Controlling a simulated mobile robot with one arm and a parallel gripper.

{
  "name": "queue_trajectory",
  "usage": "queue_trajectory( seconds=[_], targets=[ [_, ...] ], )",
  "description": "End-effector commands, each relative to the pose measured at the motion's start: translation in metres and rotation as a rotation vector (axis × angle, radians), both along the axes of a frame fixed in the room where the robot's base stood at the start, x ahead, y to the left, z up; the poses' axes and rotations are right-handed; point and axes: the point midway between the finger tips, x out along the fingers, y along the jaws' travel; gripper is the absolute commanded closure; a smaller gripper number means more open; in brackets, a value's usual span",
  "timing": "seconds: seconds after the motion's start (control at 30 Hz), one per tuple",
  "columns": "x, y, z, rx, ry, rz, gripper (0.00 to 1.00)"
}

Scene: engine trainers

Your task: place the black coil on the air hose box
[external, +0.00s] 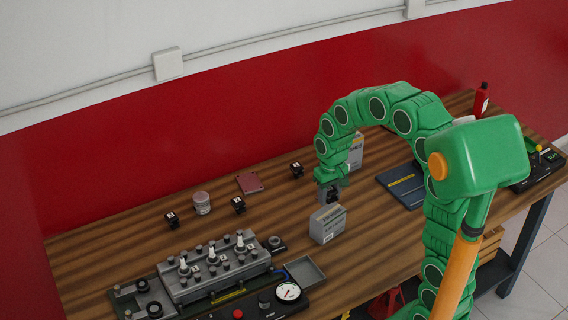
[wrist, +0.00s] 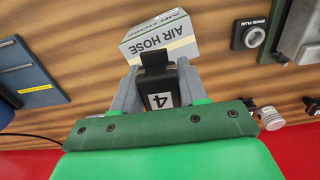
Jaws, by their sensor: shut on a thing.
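My gripper (external: 330,190) is shut on a black coil (wrist: 160,100) with a white label marked 4. The coil sits between the two grey fingers in the wrist view, and it also shows as a dark shape under the wrist in the external view (external: 333,196). The air hose box (external: 327,224), grey and white with a yellow stripe, stands on the wooden bench. It lies just ahead of the fingers in the wrist view (wrist: 158,42), where the coil's far end overlaps its near edge. The coil appears close to the box's top; contact cannot be told.
An engine block (external: 213,270) and an open grey tray (external: 305,272) lie front left. A blue binder (external: 402,185) lies right. Another box (external: 356,151) stands behind my arm.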

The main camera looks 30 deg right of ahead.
Motion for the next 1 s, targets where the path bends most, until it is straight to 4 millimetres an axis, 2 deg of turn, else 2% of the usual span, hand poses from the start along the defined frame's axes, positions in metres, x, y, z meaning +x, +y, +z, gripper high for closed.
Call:
queue_trajectory(
  seconds=[0.3,0.67,0.7,0.87,1.0],
  targets=[
    [0.002,0.000,-0.034,0.000,0.005,0.000,0.93],
    [0.003,0.000,-0.036,0.000,0.001,0.000,0.93],
    [0.003,0.000,-0.037,0.000,0.000,0.000,0.56],
    [0.003,0.000,-0.036,0.000,0.000,0.000,0.32],
    [0.003,0.000,-0.036,0.000,0.000,0.000,0.32]
  ],
)
